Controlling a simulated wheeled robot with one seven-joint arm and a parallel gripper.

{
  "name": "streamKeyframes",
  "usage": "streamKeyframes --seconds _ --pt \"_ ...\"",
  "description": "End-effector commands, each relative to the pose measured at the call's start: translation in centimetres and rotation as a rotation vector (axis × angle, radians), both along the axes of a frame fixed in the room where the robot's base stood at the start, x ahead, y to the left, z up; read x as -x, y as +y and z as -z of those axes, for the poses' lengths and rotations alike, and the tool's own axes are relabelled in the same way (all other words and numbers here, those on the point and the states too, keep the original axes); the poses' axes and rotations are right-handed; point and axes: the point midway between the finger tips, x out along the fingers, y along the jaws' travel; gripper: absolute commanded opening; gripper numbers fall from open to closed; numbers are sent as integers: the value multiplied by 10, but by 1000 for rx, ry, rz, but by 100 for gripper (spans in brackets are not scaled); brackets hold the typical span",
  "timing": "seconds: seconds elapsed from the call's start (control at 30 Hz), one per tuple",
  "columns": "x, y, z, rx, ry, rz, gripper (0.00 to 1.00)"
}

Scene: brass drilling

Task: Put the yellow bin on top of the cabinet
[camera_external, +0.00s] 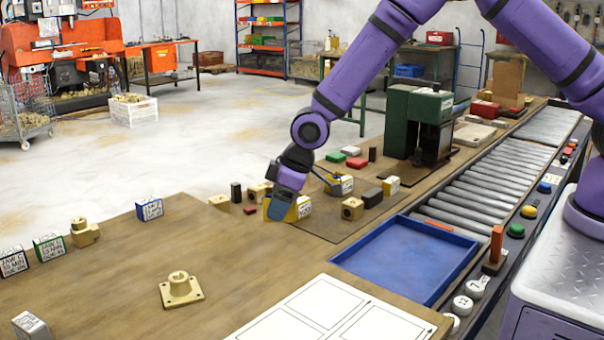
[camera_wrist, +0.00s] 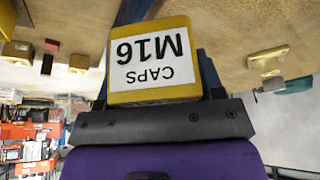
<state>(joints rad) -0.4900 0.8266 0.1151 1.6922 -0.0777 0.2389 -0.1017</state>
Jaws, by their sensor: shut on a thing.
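The yellow bin (camera_external: 304,208) has a white label that reads "CAPS M16" upside down in the wrist view (camera_wrist: 181,97). My gripper (camera_external: 282,205) points down at the bench and is shut on this bin; its dark fingers flank it in the wrist view. The bin is at or just above the bench top; I cannot tell whether it touches. A dark green boxy unit (camera_external: 398,118), which may be the cabinet, stands farther back on the bench, to the right of my gripper. Its top looks largely clear.
Small blocks and bins, including a yellow-sided one (camera_external: 391,186) and a brass block (camera_external: 352,209), crowd the bench right of my gripper. A blue tray (camera_external: 372,284) lies nearer, beside the roller conveyor (camera_external: 470,188). A brass flanged part (camera_external: 180,290) sits at front left.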

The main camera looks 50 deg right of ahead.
Motion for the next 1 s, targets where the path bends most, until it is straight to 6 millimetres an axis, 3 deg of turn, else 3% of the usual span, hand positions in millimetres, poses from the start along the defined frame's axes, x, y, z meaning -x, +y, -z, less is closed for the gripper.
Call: streamKeyframes --seconds 0.1,0.27,1.0 --pt "17 22 -2 0 0 -39 36" --pt "22 35 -1 0 -1 -59 36" --pt "-102 91 12 -1 -1 -60 36"
